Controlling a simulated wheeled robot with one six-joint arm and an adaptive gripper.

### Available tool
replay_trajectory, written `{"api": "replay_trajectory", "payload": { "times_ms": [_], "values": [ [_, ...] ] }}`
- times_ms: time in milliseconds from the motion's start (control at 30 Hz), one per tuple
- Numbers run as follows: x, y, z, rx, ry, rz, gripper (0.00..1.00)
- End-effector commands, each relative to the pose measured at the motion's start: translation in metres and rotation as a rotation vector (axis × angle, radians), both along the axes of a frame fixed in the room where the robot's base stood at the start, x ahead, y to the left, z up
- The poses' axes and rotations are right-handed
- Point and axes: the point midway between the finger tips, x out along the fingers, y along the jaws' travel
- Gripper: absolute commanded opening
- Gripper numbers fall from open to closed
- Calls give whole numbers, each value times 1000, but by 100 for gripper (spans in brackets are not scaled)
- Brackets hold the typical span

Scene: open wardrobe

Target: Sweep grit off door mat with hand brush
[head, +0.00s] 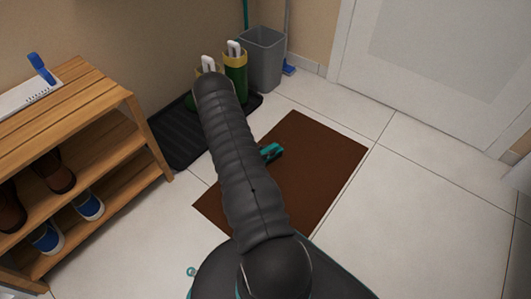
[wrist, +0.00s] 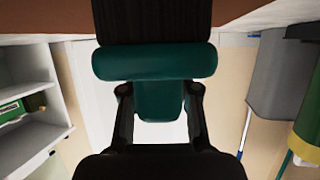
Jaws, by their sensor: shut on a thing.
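The brown door mat (head: 325,150) lies flat on the tiled floor in the head view, its left part covered by my arm. A strip of it shows along the top of the wrist view (wrist: 270,14), which is upside down. My gripper (wrist: 160,92) is shut on the teal hand brush (wrist: 155,62), one finger on each side of its handle. The brush's black bristles (wrist: 150,20) point toward the mat and overlap it; I cannot tell whether they touch. In the head view a small teal part (head: 271,152) shows beside my arm over the mat. I cannot make out any grit.
A wooden shoe rack (head: 105,88) with shoes stands at the left. Behind the mat are a black boot tray (head: 180,142), green boots (head: 236,75) and a grey bin (head: 263,60). A white door (head: 430,60) is at the back right. The floor right of the mat is clear.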

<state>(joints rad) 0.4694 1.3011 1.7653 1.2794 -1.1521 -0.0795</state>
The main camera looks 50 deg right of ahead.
Motion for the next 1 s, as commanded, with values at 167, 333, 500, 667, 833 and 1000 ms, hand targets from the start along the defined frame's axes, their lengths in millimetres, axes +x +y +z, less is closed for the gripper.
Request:
{"api": "replay_trajectory", "payload": {
  "times_ms": [167, 333, 500, 667, 833, 1000],
  "values": [
    [0, -10, 0, -1, -1, -2, 0],
    [2, -23, 0, -2, -1, -2, 0],
    [2, -33, 0, -2, 0, -1, 0],
    [3, -37, 0, -1, -1, 0, 0],
    [3, -47, -1, -1, 0, -1, 0],
    [4, -60, -1, 0, -1, -1, 0]
  ]
}}
